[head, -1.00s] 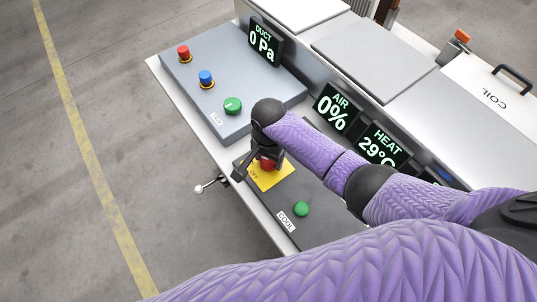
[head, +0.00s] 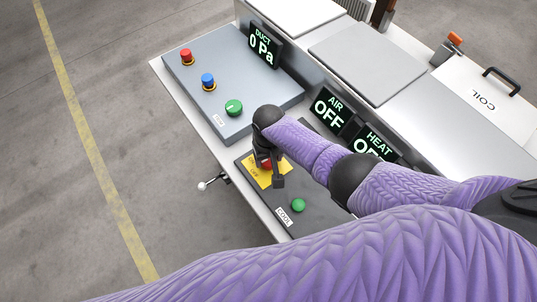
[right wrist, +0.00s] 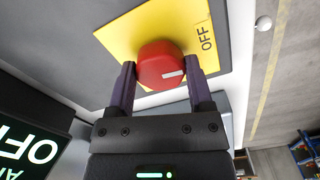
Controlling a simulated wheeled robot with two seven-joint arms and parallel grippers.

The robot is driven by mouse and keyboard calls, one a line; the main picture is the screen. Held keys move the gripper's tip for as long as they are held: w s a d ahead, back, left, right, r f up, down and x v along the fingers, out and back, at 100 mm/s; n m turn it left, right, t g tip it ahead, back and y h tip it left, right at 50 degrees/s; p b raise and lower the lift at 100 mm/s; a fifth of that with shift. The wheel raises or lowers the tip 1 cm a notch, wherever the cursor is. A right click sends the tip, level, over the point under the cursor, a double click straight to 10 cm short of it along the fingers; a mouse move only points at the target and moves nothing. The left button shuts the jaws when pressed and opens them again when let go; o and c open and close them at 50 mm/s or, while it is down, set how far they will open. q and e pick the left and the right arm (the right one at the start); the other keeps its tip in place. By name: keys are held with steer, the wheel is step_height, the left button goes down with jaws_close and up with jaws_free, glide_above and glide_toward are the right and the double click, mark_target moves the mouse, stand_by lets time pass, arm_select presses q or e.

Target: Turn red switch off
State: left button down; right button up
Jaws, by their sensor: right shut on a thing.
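The red switch (right wrist: 160,66) is a round knob with a white mark, on a yellow plate (right wrist: 140,30) lettered OFF. In the head view the switch (head: 266,163) is partly hidden by my right gripper (head: 268,170). In the right wrist view my right gripper (right wrist: 158,80) has one finger on each side of the knob and is shut on it. The white mark on the knob points toward the OFF lettering side. The AIR display (head: 329,108) reads OFF, and the HEAT display (head: 372,146), partly covered by my arm, also seems to read OFF. My left gripper is not in view.
A green button (head: 298,205) sits near the switch on the dark panel. A grey box (head: 225,75) carries a red button (head: 186,56), a blue button (head: 208,80) and a green knob (head: 233,107). A lever with a white ball (head: 203,186) sticks out from the front edge.

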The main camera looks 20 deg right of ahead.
mark_target(269, 160)
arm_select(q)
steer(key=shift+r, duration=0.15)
arm_select(e)
steer(key=shift+n, duration=0.6)
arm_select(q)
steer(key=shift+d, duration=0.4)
arm_select(e)
steer(key=o, duration=1.3)
steer(key=shift+c, duration=0.2)
steer(key=shift+r, duration=0.1)
step_height(269, 160, up, 9)
steer(key=p, duration=0.6)
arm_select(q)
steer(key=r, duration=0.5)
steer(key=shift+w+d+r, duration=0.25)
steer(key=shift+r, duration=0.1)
arm_select(e)
steer(key=shift+r, duration=0.35)
